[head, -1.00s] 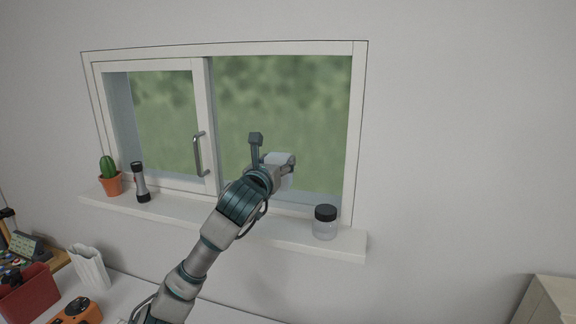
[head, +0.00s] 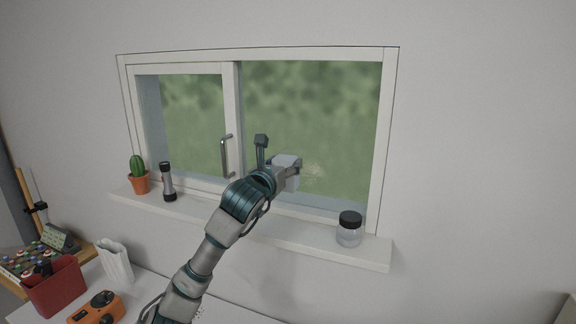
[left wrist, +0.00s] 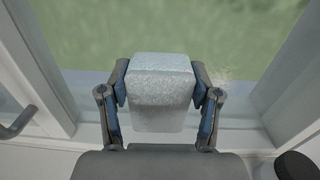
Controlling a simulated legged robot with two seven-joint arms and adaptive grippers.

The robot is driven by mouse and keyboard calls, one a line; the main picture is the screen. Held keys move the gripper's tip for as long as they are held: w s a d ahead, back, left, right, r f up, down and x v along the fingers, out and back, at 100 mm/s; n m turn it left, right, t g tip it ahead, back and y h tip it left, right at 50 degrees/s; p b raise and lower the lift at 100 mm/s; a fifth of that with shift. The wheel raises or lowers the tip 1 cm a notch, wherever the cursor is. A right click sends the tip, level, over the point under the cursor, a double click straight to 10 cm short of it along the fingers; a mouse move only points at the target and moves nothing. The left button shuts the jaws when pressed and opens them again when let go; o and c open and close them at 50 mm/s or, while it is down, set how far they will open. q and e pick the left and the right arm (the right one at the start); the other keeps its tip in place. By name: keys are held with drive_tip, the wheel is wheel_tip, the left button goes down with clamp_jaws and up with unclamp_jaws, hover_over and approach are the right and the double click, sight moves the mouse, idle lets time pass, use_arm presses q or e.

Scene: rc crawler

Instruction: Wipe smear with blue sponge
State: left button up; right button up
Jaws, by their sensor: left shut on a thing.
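My left gripper (head: 279,154) is up at the right window pane, shut on a pale, whitish-grey block, the sponge (head: 290,178). In the left wrist view the sponge (left wrist: 158,90) sits between the two fingers of the gripper (left wrist: 160,72), its top face slightly bluish. A faint, speckled beige smear (head: 312,172) shows on the glass just right of the sponge. The smear also shows faintly in the left wrist view (left wrist: 226,74). I cannot tell whether the sponge touches the glass. My right gripper is out of view.
The sill (head: 292,240) below holds a cactus (head: 138,175), a flashlight (head: 168,182) and a black-lidded jar (head: 349,229). A metal handle (head: 226,156) stands out left of my gripper. A red bin (head: 54,288) and an orange device (head: 96,309) are at lower left.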

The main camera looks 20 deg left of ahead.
use_arm(q)
drive_tip(key=s+b, duration=0.2)
drive_tip(key=s, duration=0.3)
drive_tip(key=shift+s+d, duration=0.15)
drive_tip(key=shift+s, duration=0.25)
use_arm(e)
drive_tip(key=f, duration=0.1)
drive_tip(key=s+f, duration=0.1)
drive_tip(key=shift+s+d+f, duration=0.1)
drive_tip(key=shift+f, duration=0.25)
use_arm(q)
drive_tip(key=s+b, duration=0.1)
drive_tip(key=s, duration=0.2)
drive_tip(key=shift+f, duration=0.1)
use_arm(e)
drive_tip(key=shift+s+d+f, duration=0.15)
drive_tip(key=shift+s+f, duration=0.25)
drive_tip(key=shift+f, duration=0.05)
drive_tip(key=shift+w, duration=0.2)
